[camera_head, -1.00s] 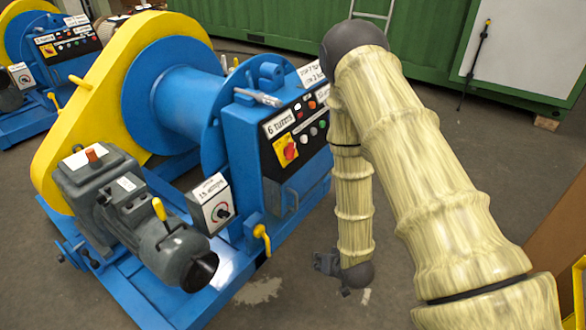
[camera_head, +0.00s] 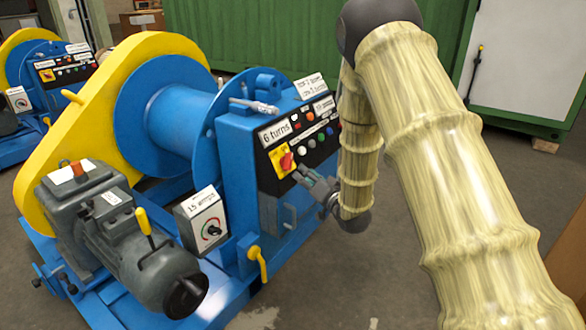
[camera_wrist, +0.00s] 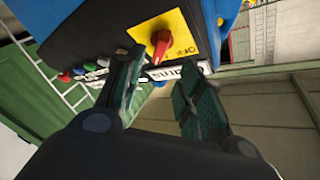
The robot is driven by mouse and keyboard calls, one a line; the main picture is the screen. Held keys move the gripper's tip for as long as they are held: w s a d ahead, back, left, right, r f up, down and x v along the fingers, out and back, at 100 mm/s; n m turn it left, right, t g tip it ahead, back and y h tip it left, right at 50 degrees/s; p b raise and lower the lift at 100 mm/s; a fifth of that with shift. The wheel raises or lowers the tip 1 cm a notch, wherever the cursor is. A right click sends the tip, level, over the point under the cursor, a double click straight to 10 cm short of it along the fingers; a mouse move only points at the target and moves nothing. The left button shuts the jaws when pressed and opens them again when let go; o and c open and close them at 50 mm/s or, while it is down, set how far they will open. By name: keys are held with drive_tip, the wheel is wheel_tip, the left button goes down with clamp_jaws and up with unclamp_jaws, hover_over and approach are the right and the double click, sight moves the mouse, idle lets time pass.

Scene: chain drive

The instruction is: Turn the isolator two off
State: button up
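A red rotary isolator knob (camera_head: 287,160) sits on a yellow plate on the black panel of the near blue winch. In the wrist view the red knob (camera_wrist: 159,42) stands across the yellow plate (camera_wrist: 178,38), just beyond the fingertips. My gripper (camera_head: 304,174) is just right of and below the knob in the head view. In the wrist view my gripper (camera_wrist: 160,75) is open, its two fingers apart with nothing between them. It does not appear to touch the knob. A second winch (camera_head: 60,65) at far left has a similar panel; I cannot read which isolator is two.
Several coloured buttons (camera_head: 310,142) and labels lie right of the knob. A gauge box (camera_head: 203,222), grey motor (camera_head: 165,270) and yellow lever (camera_head: 257,262) stand at the winch's front. A green container (camera_head: 250,35) is behind.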

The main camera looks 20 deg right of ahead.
sight(291, 163)
drive_tip(key=b+x, duration=0.1)
drive_tip(key=x, duration=0.7)
drive_tip(key=shift+w, duration=0.2)
clamp_jaws()
